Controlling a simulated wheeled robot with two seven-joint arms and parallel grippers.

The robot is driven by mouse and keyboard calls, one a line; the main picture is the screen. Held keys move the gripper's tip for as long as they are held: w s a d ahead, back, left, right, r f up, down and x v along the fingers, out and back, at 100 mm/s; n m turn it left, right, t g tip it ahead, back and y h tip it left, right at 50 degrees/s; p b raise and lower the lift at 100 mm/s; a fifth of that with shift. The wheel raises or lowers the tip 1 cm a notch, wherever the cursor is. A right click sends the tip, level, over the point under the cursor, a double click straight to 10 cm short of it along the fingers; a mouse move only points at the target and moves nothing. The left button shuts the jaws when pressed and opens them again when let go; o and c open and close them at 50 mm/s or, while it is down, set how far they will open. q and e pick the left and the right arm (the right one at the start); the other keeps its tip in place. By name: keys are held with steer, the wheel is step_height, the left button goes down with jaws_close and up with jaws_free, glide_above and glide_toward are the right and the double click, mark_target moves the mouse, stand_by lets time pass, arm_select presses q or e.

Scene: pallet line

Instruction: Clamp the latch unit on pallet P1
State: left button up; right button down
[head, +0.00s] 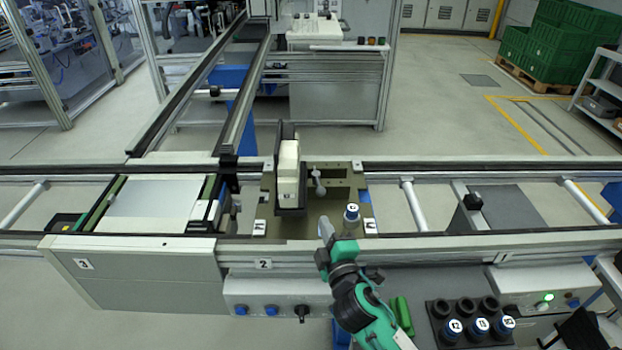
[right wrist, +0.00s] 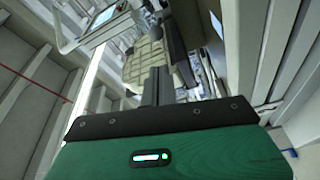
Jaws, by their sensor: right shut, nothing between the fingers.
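The pallet (head: 325,222), an olive-brown plate, sits on the conveyor rails at the middle of the head view; its small labels are too small to read. A cream block (head: 288,172), which looks like the latch unit, stands upright in a dark holder (head: 291,212) on it. It also shows in the right wrist view (right wrist: 146,60). A grey lever with a ball end (head: 319,181) stands just right of the block. My right gripper (head: 325,232) is shut and empty over the pallet's front edge, apart from the block. Its closed fingers show in the right wrist view (right wrist: 157,86). My left gripper is out of view.
A small numbered, grey-topped cylinder (head: 351,214) stands at the pallet's front right, close to my right gripper. A black rack (head: 467,325) with several similar pieces and a green object (head: 402,314) lie in front. A silver plate (head: 153,198) lies left on the conveyor.

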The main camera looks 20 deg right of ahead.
steer(key=shift+w+a+n, duration=0.15)
steer(key=shift+w+n, duration=0.1)
steer(key=shift+n, duration=0.25)
steer(key=p, duration=0.3)
glide_toward(317, 179)
steer(key=w+a, duration=0.1)
steer(key=w+a+r, duration=0.1)
steer(key=a, duration=0.1)
steer(key=shift+w+a, duration=0.1)
steer(key=shift+w, duration=0.6)
steer(key=shift+s, duration=0.1)
steer(key=shift+d+n+y, duration=0.3)
steer(key=shift+d+y, duration=0.05)
steer(key=shift+y, duration=0.35)
